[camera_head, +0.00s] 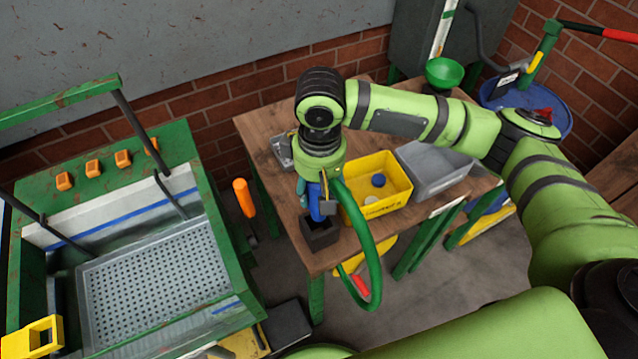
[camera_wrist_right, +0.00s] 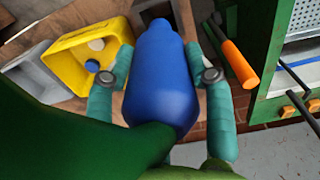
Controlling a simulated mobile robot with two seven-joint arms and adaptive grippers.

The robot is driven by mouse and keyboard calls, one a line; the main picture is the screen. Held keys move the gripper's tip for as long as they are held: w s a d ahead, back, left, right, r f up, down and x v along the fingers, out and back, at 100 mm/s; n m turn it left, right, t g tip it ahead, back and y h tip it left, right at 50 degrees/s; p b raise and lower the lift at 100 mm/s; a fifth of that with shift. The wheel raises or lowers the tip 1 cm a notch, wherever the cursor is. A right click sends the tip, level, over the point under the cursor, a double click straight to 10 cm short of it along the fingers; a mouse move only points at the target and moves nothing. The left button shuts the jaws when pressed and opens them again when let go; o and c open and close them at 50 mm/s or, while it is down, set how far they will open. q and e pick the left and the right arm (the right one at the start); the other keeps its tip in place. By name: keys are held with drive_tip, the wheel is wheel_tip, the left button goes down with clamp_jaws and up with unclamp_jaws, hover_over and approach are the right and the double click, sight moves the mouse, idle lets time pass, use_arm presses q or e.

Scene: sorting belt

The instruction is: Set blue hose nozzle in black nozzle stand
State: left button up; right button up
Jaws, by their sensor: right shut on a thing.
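The blue hose nozzle (camera_head: 315,206) is held by my right gripper (camera_head: 318,194), tip pointing down. In the right wrist view the nozzle (camera_wrist_right: 161,80) fills the middle, between the two teal fingers of the right gripper (camera_wrist_right: 157,76). A green hose (camera_head: 367,240) runs from it and loops down past the table's front edge. The black nozzle stand (camera_head: 320,234) is a square, open-topped block at the table's front left corner. The nozzle tip is at or just above its opening; I cannot tell whether it is inside. My left gripper is not in view.
A yellow bin (camera_head: 385,207) with small round items stands right of the nozzle, then a grey bin (camera_head: 436,184). A grey metal item (camera_head: 281,152) lies behind on the wooden table (camera_head: 258,126). A green wash station (camera_head: 205,190) with an orange handle (camera_head: 244,198) is at left.

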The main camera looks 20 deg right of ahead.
drive_tip(key=shift+f, duration=1.65)
drive_tip(key=shift+f, duration=0.1)
drive_tip(key=shift+f+b, duration=0.45)
drive_tip(key=shift+f, duration=0.8)
drive_tip(key=shift+f, duration=0.2)
drive_tip(key=shift+f, duration=0.55)
drive_tip(key=shift+f, duration=0.6)
